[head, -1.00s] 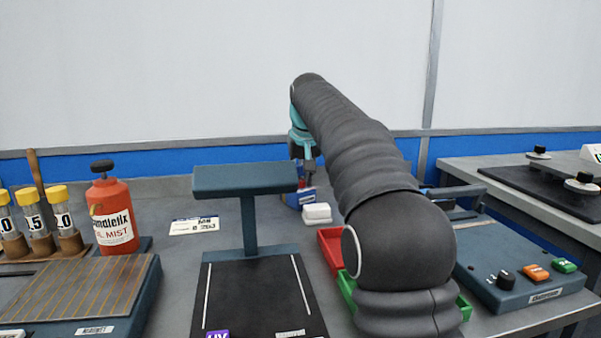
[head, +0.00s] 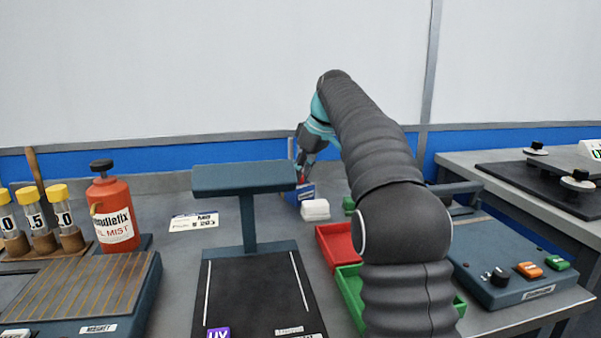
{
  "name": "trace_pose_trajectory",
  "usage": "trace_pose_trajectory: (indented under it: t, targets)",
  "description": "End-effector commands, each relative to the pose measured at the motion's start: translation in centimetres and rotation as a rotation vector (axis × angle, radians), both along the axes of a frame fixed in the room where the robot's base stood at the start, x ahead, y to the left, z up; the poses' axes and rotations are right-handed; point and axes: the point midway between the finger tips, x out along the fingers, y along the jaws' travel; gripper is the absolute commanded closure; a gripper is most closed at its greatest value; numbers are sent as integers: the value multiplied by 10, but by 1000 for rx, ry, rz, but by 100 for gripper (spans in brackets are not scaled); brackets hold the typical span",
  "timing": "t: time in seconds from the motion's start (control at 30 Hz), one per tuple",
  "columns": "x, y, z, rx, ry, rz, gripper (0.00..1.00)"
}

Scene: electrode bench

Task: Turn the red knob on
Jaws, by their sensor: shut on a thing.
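My gripper (head: 301,168) is at the back of the bench, tilted down, with its fingers just above a small blue box (head: 306,193). It is shut on a small red part at the top of that box, which I take to be the red knob (head: 300,179). The knob is mostly hidden by the fingers and too small to tell its turn position.
A white block (head: 315,209) stands in front of the blue box. A lamp stand (head: 244,178) is close on the left. Red (head: 336,246) and green (head: 348,285) trays and a blue control panel (head: 515,275) lie right. An orange-red bottle (head: 113,215) stands left.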

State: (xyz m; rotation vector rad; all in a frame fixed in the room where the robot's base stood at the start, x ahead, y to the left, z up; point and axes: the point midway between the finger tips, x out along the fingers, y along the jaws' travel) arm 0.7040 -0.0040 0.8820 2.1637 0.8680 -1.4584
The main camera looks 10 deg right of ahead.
Motion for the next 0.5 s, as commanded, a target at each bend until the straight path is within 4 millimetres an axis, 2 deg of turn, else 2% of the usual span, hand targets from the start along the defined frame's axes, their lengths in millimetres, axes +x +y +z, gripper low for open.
trace_pose_trajectory:
  t: [0.5]
  targets:
    - [0,0,0,0,0,76,100]
